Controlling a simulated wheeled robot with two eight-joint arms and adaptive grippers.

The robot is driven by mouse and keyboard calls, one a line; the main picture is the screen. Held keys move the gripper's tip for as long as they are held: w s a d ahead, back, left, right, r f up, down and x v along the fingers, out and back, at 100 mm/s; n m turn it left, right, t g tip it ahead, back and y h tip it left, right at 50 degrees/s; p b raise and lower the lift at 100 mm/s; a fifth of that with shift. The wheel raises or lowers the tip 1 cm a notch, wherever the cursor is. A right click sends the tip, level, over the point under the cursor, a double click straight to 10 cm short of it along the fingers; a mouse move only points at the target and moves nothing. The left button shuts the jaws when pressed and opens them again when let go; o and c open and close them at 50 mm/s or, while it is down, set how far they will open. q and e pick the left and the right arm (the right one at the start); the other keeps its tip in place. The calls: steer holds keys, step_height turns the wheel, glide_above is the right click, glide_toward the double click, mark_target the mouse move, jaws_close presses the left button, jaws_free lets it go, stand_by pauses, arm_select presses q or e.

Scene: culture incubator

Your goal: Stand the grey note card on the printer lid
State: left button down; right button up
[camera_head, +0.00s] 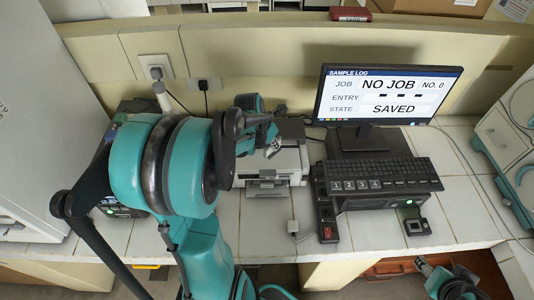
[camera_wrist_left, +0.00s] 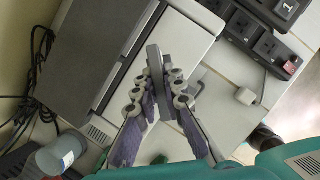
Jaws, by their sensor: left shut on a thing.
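The grey note card (camera_wrist_left: 157,75) is a thin slab held between the fingertips of my left gripper (camera_wrist_left: 160,88), seen nearly edge-on in the left wrist view. In the head view my left gripper (camera_head: 271,146) is over the printer (camera_head: 290,160), and the card is hard to make out there. The light grey printer also shows in the wrist view (camera_wrist_left: 182,45), under the fingers. I cannot tell whether the card touches the lid. Part of my right arm shows at the bottom right in the head view, with its gripper (camera_head: 458,288) cut off by the edge.
A monitor (camera_head: 388,97) reading NO JOB and SAVED stands right of the printer, with a black keyboard (camera_head: 380,174) in front. A black key box (camera_head: 326,205) and a small white block (camera_head: 293,226) are near the printer. Cables (camera_wrist_left: 38,75) lie at left in the wrist view.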

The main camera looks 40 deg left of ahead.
mark_target(267, 152)
arm_select(q)
steer(key=shift+s+a+f, duration=0.25)
steer(key=shift+a+f, duration=0.3)
steer(key=shift+a, duration=0.3)
step_height(267, 152, down, 3)
steer(key=shift+f+b, duration=0.15)
steer(key=shift+b, duration=0.4)
steer(key=shift+f, duration=0.4)
steer(key=c, duration=2)
jaws_free()
steer(key=shift+f, duration=0.15)
steer(key=shift+c, duration=0.2)
steer(key=o, duration=0.4)
